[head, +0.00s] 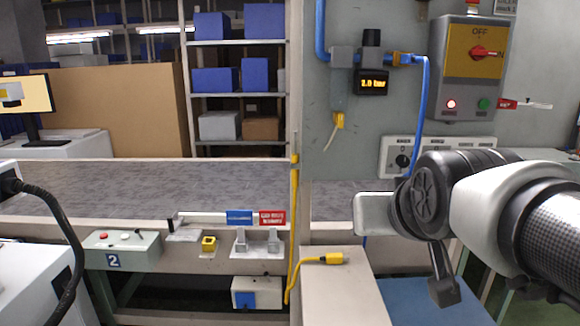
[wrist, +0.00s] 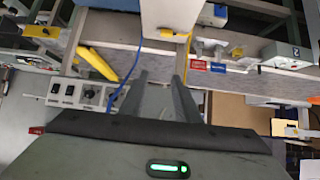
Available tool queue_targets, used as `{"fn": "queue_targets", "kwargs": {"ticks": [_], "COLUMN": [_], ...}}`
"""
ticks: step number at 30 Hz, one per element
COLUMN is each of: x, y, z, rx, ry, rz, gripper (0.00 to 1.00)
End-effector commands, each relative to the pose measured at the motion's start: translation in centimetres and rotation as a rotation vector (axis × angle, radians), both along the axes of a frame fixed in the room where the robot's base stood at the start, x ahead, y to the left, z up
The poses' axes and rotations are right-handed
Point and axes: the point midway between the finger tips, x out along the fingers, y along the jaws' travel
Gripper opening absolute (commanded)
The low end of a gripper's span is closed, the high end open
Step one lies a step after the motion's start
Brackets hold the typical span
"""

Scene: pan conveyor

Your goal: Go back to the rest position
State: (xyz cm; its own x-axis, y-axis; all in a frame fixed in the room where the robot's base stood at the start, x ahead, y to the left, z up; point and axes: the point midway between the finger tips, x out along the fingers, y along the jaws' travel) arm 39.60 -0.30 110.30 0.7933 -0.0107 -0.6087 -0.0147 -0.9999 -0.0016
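My gripper (wrist: 160,76) shows in the wrist view with its two dark fingers apart and nothing between them. Beyond the fingers are the grey conveyor belt and its pale rail. In the head view my arm reaches in from the right edge, and its wrist end is in front of the grey wall panel and the right part of the conveyor belt (head: 185,188). The fingers are hard to make out there. No held object shows in either view.
A control box (head: 467,68) with a red switch is on the wall panel above my arm. A blue hose (head: 423,110) hangs close by. A pale counter (head: 340,290) with a yellow connector (head: 333,258) is at lower middle. A button box (head: 122,248) is at left.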

Motion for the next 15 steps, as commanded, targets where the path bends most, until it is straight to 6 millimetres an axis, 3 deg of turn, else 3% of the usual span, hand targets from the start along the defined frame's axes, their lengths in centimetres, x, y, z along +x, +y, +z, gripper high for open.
{"fn": "queue_targets", "kwargs": {"ticks": [3,8,9,15], "x": [-5.6,-13.1,-12.9,-12.7], "y": [0.0,0.3,0.3,0.3], "z": [-4.7,-9.8,-6.5,0.2], "rx": [0.000,0.002,0.001,0.002], "ry": [0.190,0.432,0.431,0.427], "rz": [0.003,0.014,0.016,0.014], "gripper": [0.29,0.29,0.29,0.29]}}
